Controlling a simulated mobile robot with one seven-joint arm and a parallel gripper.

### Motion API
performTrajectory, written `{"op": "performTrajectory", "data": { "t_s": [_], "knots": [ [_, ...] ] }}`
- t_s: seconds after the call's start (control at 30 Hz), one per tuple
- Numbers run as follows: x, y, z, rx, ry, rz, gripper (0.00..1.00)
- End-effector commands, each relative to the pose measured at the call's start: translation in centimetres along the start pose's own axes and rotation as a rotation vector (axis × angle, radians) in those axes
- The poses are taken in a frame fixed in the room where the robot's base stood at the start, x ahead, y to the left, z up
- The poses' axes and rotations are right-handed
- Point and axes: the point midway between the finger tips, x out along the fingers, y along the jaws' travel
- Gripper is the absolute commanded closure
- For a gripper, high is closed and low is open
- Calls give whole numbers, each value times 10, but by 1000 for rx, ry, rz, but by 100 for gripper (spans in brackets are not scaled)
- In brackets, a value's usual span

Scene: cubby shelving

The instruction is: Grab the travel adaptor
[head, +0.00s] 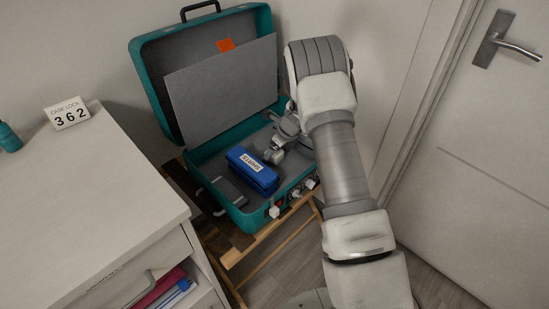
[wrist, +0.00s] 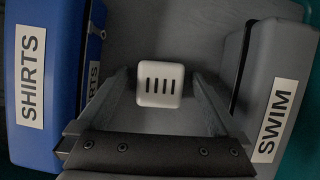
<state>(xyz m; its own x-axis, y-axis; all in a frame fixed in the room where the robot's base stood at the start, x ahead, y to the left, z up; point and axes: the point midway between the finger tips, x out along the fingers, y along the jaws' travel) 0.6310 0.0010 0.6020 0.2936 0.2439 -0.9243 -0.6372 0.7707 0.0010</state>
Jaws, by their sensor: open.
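My gripper (wrist: 163,90) is open, with one finger on each side of the block. I cannot tell whether either finger touches it. In the head view my gripper (head: 275,157) is down inside the open teal case (head: 247,222), just right of the blue SHIRTS box (head: 252,172). The block is not clearly visible there, with my arm and gripper over that area.
In the wrist view, the blue SHIRTS box (wrist: 45,70) stands close on the left and a grey SWIM box (wrist: 280,85) on the right. The raised case lid (head: 155,85) stands behind my arm. A white cabinet (head: 90,210) bears a "CASE LOCK 362" sign (head: 67,114).

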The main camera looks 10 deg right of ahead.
Motion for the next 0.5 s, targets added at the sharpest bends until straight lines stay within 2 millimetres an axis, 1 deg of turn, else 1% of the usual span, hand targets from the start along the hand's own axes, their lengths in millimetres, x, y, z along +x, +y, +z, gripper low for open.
{"op": "performTrajectory", "data": {
  "t_s": [0.13, 0.17, 0.2, 0.27, 0.3, 0.37, 0.5],
  "knots": [
    [-1, 0, 1, 0, -1, -1, 0],
    [-1, 0, 1, 0, -1, -1, 2],
    [-1, 0, 1, 0, -1, -1, 9],
    [-1, 0, 1, 0, -1, -1, 20],
    [-1, 0, 1, 0, -1, -1, 27],
    [-1, 0, 1, 0, -1, -1, 38],
    [-1, 0, 1, 0, -1, -1, 63]
  ]
}}
